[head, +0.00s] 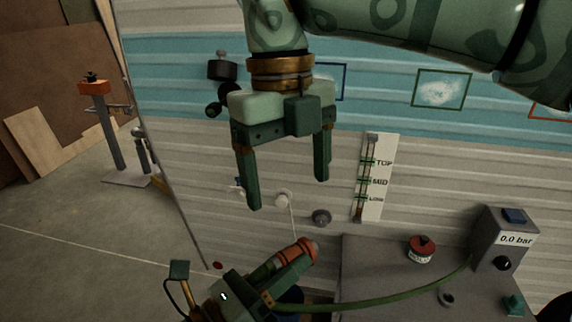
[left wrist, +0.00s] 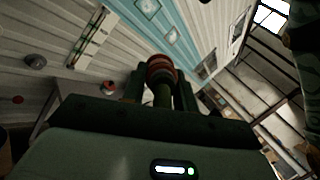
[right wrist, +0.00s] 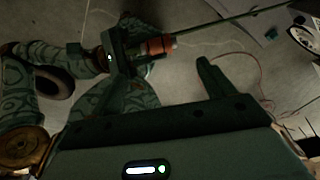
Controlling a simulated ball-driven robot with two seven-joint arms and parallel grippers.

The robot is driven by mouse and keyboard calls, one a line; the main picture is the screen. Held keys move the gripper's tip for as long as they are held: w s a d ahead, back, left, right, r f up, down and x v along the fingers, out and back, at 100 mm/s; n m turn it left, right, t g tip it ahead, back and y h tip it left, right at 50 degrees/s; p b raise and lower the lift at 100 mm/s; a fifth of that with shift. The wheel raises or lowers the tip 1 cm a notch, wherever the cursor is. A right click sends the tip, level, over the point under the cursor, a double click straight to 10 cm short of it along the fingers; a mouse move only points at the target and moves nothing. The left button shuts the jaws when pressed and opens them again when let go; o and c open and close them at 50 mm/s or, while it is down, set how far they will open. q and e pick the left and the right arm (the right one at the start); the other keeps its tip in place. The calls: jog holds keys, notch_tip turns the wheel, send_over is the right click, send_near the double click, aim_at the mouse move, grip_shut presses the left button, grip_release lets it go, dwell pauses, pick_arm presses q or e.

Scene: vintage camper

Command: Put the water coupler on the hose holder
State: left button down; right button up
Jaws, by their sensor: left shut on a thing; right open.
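The water coupler (head: 300,250), an orange-brown ringed cylinder, is held in my left gripper (head: 282,262) at the lower middle of the head view. It also shows between the fingers in the left wrist view (left wrist: 160,68) and near the top of the right wrist view (right wrist: 158,45). A green hose (head: 370,303) runs from near my left gripper right to a grey gauge box. My right gripper (head: 287,194) is open and empty above the coupler, in front of the camper wall. I cannot tell for certain which fitting is the hose holder.
The camper wall bears a white round fitting (head: 284,198), a dark grey knob (head: 321,216) and a TOP/MID/LOW level gauge (head: 376,178). A grey bench (head: 380,268) at the lower right carries a red-topped can (head: 421,249) and the gauge box (head: 503,240) reading 0.0 bar.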

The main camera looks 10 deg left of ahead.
aim_at(293, 247)
jog(key=f, duration=0.7)
jog(key=s+d+f, duration=0.1)
jog(key=f, duration=0.3)
jog(key=shift+a, duration=0.1)
jog(key=c, duration=1.1)
pick_arm(q)
jog(key=c, duration=1)
grip_release()
